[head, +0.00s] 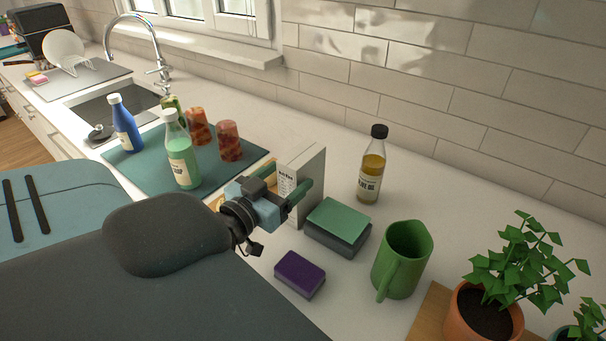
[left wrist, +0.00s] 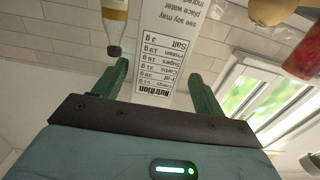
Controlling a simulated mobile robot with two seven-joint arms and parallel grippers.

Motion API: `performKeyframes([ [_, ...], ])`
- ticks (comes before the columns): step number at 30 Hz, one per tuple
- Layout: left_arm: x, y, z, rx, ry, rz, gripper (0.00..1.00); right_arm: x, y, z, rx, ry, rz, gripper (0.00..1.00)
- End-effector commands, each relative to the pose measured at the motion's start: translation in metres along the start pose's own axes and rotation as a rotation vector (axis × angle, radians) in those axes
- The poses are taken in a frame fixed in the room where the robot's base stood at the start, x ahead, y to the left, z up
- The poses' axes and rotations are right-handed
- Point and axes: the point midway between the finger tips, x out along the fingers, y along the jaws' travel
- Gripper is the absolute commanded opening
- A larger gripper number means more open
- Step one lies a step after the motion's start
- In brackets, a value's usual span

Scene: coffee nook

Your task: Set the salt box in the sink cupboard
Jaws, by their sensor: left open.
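A tall white carton with a printed panel (head: 312,165), which looks like the salt box, stands upright on the worktop. My left gripper (head: 287,188) is open at the carton, its green fingers at either side of it. In the left wrist view the carton's nutrition panel (left wrist: 168,45) shows upside down between the two fingers (left wrist: 160,88), with gaps beside it. The sink (head: 92,107) is at the far left; pale cabinet fronts (head: 48,128) show below the counter there, partly hidden. My right gripper is out of view.
A teal mat (head: 142,171) carries bottles and patterned glasses. A potted plant (head: 485,312) is front right.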

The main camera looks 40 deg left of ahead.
Motion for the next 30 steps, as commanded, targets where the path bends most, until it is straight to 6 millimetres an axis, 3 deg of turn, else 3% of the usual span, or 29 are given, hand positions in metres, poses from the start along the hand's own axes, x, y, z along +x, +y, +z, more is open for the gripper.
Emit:
performKeyframes([
  [5, 0.006, 0.001, -0.002, -0.003, 0.004, -0.001, 0.71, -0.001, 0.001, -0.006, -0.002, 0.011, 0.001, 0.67],
  [15, 0.048, 0.005, -0.004, -0.001, 0.005, 0.0, 0.71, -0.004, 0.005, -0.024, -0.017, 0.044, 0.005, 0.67],
  [24, 0.052, 0.005, -0.002, 0.001, 0.002, 0.001, 0.71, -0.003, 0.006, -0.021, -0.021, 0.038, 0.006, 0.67],
  [30, 0.051, 0.005, -0.002, 0.001, 0.002, 0.0, 0.46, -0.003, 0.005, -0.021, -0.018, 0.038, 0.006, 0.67],
])
